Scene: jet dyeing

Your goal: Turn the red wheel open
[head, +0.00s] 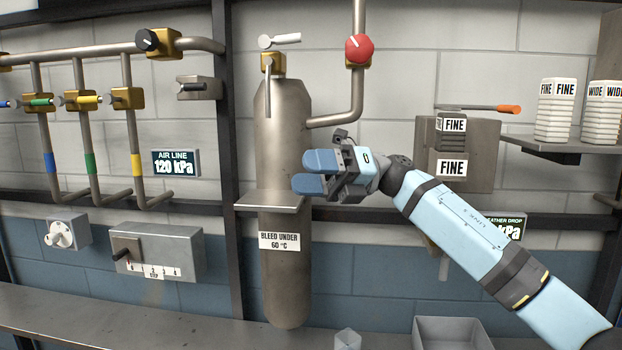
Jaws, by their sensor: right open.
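The red wheel (359,49) is a round knob on a brass valve body, on the bent pipe at the upper middle of the head view. My right gripper (308,173) is in front of the tall metal cylinder (284,130), below and to the left of the red wheel and well apart from it. Its two blue fingers point left with a gap between them, and nothing is between them. The left gripper does not show.
A pale lever valve (279,41) tops the cylinder, left of the wheel. A small shelf (270,200) juts out below my right gripper. A box marked FINE (470,155) is mounted behind my right arm.

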